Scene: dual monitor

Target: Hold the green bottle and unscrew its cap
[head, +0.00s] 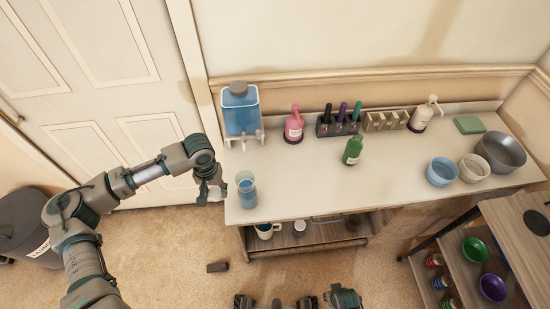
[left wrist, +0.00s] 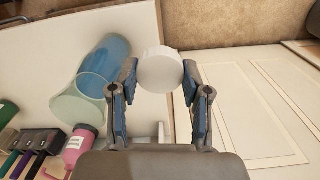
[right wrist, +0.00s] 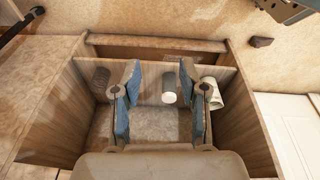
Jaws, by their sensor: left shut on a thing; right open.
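The green bottle (head: 352,152) stands on the white counter near its middle, apart from both grippers. No white cap shows on its top, though it is small in the head view. My left gripper (head: 211,192) is off the counter's left end. In the left wrist view its fingers are shut on a white round cap-like piece (left wrist: 160,70). My right gripper (right wrist: 160,72) is open and empty. It points towards the shelf under the counter, with a white cylinder (right wrist: 169,86) beyond the fingers.
A glass with blue liquid (head: 246,190) stands at the counter's left front, close to my left gripper. A blue dispenser (head: 240,115), pink bottle (head: 293,125), marker holder (head: 340,126) and white pump bottle (head: 421,116) line the back. Bowls (head: 441,171) stand right. The front middle is clear.

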